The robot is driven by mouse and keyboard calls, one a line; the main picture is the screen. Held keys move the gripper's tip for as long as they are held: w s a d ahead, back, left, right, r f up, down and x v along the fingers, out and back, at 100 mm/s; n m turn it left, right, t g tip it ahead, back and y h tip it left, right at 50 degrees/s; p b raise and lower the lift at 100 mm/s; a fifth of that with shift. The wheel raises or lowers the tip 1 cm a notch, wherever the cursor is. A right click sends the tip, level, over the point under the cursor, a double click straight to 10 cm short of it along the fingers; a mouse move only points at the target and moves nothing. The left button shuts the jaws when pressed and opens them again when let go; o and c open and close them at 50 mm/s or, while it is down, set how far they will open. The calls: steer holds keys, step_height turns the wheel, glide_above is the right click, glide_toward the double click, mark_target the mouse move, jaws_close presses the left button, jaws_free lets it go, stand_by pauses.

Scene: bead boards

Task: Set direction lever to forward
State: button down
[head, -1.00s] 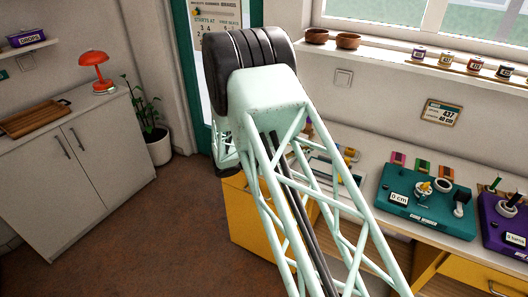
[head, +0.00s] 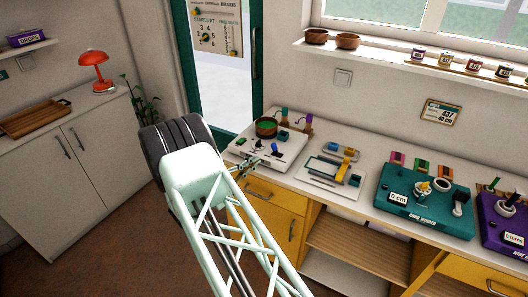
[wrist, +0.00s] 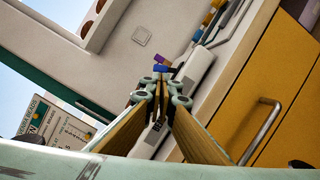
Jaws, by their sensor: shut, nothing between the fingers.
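A white board (head: 262,158) stands at the left end of the long counter. No readable label shows which part is the direction lever. My gripper (head: 268,160) is small in the head view, at the front edge of the white board. In the wrist view my gripper (wrist: 159,80) has its fingers together and empty, pointing towards a blue and purple piece (wrist: 161,68). I cannot tell whether it touches anything.
A white board with yellow parts (head: 333,172), a teal board (head: 428,215) and a purple board (head: 502,225) stand further right. Yellow drawers (head: 268,208) are below. A window shelf (head: 390,60) runs above. A cabinet with a red lamp (head: 96,70) is at left.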

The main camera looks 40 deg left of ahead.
mark_target(265, 156)
steer(key=shift+s+a+f+y, duration=0.5)
steer(key=shift+s+a, duration=0.25)
steer(key=shift+s, duration=0.1)
steer(key=shift+w, duration=0.1)
steer(key=shift+w+d+r+b, duration=0.1)
steer(key=shift+w+r, duration=0.05)
steer(key=shift+w, duration=1.5)
steer(key=shift+w+d+r+b, duration=0.1)
steer(key=shift+w+r+b, duration=0.1)
steer(key=shift+w, duration=1.4)
steer(key=shift+w+r+b, duration=0.1)
steer(key=shift+w+r, duration=0.05)
steer(key=shift+w, duration=1.5)
steer(key=shift+w+d, duration=0.1)
steer(key=shift+d, duration=0.05)
